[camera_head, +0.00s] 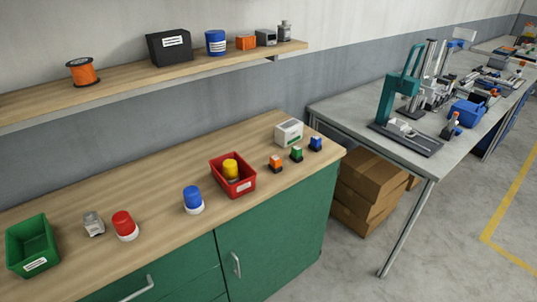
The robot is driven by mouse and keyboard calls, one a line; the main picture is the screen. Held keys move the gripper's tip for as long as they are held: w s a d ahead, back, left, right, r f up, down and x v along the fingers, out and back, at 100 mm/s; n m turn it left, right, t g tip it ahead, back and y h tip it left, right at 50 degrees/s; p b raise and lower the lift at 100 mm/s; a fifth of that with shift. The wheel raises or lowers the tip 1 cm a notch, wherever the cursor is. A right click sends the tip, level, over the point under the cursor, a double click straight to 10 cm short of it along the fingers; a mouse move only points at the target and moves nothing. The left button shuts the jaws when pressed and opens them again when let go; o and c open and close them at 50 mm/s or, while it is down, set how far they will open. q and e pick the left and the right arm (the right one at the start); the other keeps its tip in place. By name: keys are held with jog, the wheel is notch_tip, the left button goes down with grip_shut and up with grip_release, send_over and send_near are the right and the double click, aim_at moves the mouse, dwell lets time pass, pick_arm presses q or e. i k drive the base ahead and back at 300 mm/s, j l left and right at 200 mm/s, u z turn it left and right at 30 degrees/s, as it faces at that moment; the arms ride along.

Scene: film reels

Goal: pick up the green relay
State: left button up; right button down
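A small green-topped block with a dark base (297,154), which looks like the green relay, stands on the wooden top of the green cabinet near its right end. An orange one (276,164) stands to its left and a blue one (316,144) to its right, each apart from it. A white box with a green stripe (289,132) stands just behind. Neither of my grippers is in view.
The wooden counter (150,190) also holds a red bin (247,188) with a yellow-topped item, a blue-topped item (193,198), a red-topped item (123,223), a grey block (93,224) and a green bin (50,236). A wall shelf (130,83) hangs above.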

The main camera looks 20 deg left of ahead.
aim_at(296, 156)
jog(key=i+l+u, duration=0.2)
jog(key=u, duration=0.15)
jog(key=i+l+u, duration=0.1)
jog(key=l+u, duration=0.25)
jog(key=i+l+u, duration=0.1)
jog(key=l+u, duration=0.25)
jog(key=l, duration=0.1)
